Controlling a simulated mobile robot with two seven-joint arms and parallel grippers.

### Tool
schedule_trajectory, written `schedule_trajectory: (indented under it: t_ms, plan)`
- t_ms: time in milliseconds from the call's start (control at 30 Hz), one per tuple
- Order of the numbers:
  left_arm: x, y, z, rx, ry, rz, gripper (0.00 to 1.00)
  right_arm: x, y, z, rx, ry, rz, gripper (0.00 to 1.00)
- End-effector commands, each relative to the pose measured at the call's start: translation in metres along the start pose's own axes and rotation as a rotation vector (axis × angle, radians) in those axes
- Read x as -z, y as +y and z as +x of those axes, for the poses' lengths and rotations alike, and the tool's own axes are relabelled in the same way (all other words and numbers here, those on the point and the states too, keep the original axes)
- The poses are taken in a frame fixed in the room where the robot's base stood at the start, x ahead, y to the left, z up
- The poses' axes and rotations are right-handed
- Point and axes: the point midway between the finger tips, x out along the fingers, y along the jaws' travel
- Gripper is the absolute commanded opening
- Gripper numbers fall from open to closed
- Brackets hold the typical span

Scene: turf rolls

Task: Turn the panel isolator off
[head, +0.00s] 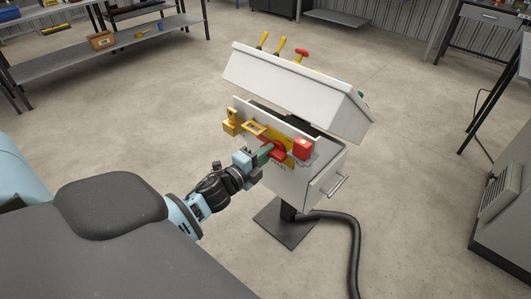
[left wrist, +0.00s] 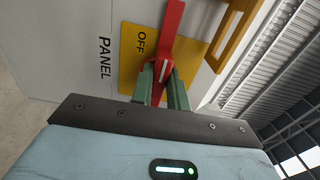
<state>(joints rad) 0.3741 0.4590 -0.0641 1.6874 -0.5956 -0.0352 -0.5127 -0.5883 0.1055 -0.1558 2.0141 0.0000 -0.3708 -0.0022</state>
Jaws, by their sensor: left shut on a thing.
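The panel isolator is a red rotary handle (head: 278,149) on a yellow plate (head: 290,160), on the front of a white control console (head: 285,187). My left gripper (head: 266,151) reaches in from the left and is shut on the red handle. In the left wrist view the green fingers (left wrist: 161,85) close around the middle of the red handle (left wrist: 172,22). The word OFF shows on the yellow plate (left wrist: 131,62) left of the handle, and PANEL is on the white face beside it. The fingers hide part of the handle. My right gripper is out of view.
A yellow hasp-like piece (head: 254,129), a yellow padlock-like piece (head: 232,122) and a red block (head: 303,148) sit close around the handle. The console's sloped top (head: 295,82) carries levers above. A black hose (head: 354,240) runs along the floor. Shelving stands behind.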

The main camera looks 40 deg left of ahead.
Motion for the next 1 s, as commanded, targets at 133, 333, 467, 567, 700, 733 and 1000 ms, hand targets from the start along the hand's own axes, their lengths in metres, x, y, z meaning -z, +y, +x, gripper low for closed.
schedule_trajectory:
  t_ms: [133,333,467,567,700,733,1000]
  plan:
    - [-0.001,-0.001,0.0,0.002,-0.002,-0.008,0.0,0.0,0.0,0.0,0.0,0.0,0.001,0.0]
    - [-0.001,-0.001,0.0,0.002,-0.002,-0.009,0.0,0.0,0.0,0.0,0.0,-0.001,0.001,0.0]
    - [-0.001,-0.001,0.0,0.001,-0.001,-0.008,0.29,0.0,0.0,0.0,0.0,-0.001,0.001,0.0]
    - [0.0,-0.001,0.0,0.001,-0.001,-0.007,0.38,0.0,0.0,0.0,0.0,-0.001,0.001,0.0]
    - [0.0,0.0,0.0,0.001,0.0,-0.006,0.38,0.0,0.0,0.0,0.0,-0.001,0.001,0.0]
    - [0.0,0.0,0.0,0.001,0.0,-0.006,0.38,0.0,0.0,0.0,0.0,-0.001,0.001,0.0]
    - [0.0,0.002,-0.015,-0.002,0.0,-0.006,0.38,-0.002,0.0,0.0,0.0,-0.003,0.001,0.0]
